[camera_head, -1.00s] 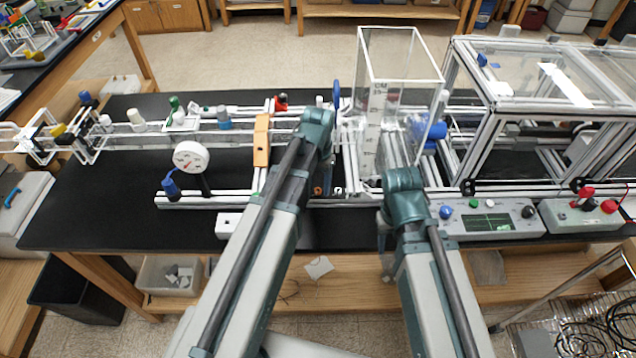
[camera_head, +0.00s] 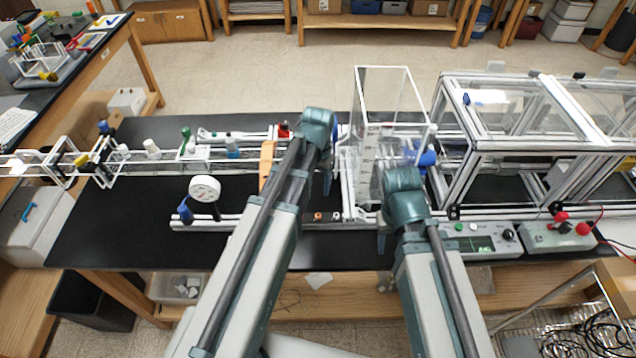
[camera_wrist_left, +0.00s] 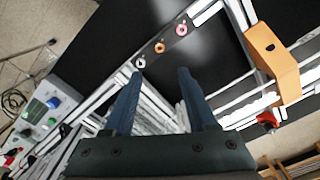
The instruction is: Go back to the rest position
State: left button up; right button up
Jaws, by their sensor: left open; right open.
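A tall clear tank (camera_head: 385,105) stands mid-bench beside an aluminium frame enclosure (camera_head: 540,110). A white dial gauge (camera_head: 204,188) and an orange block (camera_head: 267,160) are left of my arms. A power supply (camera_head: 480,240) sits at the front right. The left front bench top (camera_head: 120,235) is bare.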

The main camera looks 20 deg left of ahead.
dwell(0.3)
pick_arm(q)
jog(key=s+d+f+y+b, duration=0.1)
jog(key=s+d+f+b, duration=0.9)
jog(key=s, duration=0.4)
jog(key=shift+d+f+b, duration=0.15)
jog(key=shift+f+b, duration=0.7)
jog(key=shift+b, duration=0.2)
